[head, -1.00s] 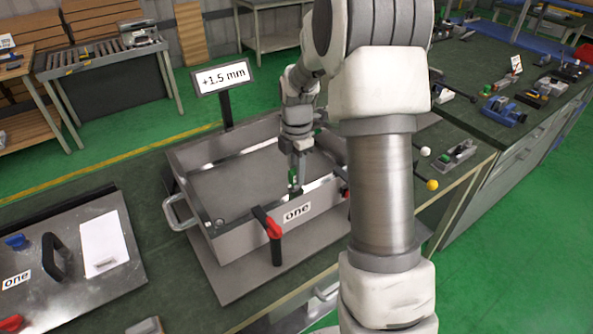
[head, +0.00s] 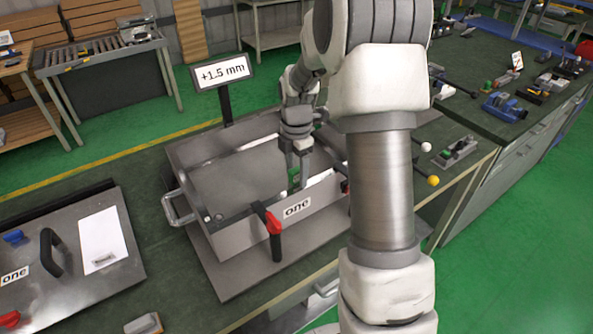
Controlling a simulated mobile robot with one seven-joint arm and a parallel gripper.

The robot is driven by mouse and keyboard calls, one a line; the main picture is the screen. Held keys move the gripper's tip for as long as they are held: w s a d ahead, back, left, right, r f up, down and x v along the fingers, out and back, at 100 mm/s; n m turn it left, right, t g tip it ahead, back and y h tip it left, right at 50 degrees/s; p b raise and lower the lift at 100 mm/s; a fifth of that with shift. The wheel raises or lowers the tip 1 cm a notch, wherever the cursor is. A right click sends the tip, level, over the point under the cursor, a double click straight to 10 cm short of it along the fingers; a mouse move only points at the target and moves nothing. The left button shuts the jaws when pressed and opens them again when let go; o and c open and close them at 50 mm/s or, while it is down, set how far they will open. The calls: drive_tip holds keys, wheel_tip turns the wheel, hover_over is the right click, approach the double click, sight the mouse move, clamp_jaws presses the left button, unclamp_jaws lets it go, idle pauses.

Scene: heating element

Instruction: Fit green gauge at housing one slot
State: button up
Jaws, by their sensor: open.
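The housing labelled "one" is an open grey metal box (head: 235,238) on the bench in the middle of the head view. The small green gauge (head: 294,177) is at the inner side of its front wall, just behind the "one" label. My gripper (head: 298,178) points down into the box at that spot, with its fingers open right by the gauge. The gauge's lower part and the slot are hidden, so I cannot tell how deep it sits or whether a finger touches it.
A red-topped clamp (head: 269,222) stands at the front wall, and a side handle (head: 178,208) sticks out left. A "+1.5 mm" sign (head: 222,72) stands behind. A metal lid (head: 70,265) lies at left. My arm covers the box's right side.

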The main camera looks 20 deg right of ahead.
sight(297, 169)
wheel_tip(297, 169, up, 18)
drive_tip(key=shift+f+p, duration=0.25)
drive_tip(key=shift+p, duration=0.05)
idle(0.5)
drive_tip(key=s+a+r+m+t, duration=0.1)
drive_tip(key=s+a+r+m, duration=0.2)
drive_tip(key=s+m, duration=0.25)
drive_tip(key=s+a+r+m+t, duration=0.2)
drive_tip(key=s+a+r+m, duration=0.15)
drive_tip(key=s, duration=0.25)
drive_tip(key=s+a+f+m+t, duration=0.1)
drive_tip(key=s+f+m, duration=0.1)
drive_tip(key=s+m, duration=0.3)
drive_tip(key=s+a+f+m+t, duration=0.1)
drive_tip(key=s+a+f+m, duration=0.1)
drive_tip(key=s+m, duration=0.4)
drive_tip(key=shift+s+a+t, duration=0.25)
drive_tip(key=shift+s+t, duration=0.05)
drive_tip(key=shift+s, duration=0.65)
